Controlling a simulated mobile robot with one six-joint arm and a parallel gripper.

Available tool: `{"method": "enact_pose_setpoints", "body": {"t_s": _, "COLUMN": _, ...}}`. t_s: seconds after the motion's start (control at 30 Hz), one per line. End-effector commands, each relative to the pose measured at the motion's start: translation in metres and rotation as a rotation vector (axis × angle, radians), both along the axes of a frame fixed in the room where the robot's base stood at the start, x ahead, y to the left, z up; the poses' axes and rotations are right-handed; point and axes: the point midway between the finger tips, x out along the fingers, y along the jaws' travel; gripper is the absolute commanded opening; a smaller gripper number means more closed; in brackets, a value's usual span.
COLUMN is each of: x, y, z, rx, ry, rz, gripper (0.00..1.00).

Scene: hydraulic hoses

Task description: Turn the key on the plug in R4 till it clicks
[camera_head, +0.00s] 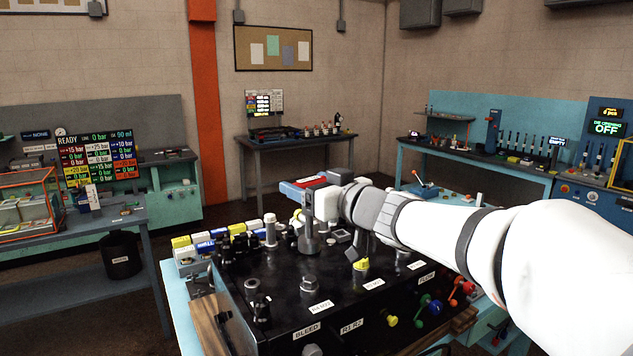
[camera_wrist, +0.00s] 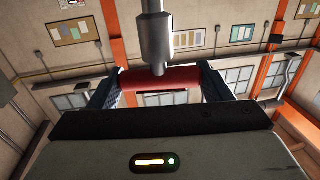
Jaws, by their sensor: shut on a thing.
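My gripper (camera_head: 306,184) is above the black block, towards its back edge. In the wrist view my gripper (camera_wrist: 160,84) has its blue-faced fingers on both ends of a red crossbar. The crossbar is the handle of the key (camera_wrist: 156,42), whose grey metal shaft runs out of the top of the picture. The far end of the shaft is out of the wrist view. In the head view a grey metal post (camera_head: 310,238) on a round foot stands directly below my gripper. I cannot tell which fitting is the R4 plug or whether the key is seated in it.
The black block (camera_head: 275,300) carries several metal fittings, a yellow piece (camera_head: 361,264) and white labels. Yellow, white and blue blocks (camera_head: 215,238) line its back left. Coloured knobs (camera_head: 425,305) stick out at its front right. Open floor lies left of the bench.

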Motion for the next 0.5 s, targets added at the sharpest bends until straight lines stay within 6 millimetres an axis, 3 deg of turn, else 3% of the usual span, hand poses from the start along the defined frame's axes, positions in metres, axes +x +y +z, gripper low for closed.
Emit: {"method": "enact_pose_setpoints", "body": {"t_s": 0.5, "x": 0.001, "y": -0.002, "z": -0.051, "rx": 0.001, "ry": 0.001, "rz": -0.004, "gripper": 0.18}}
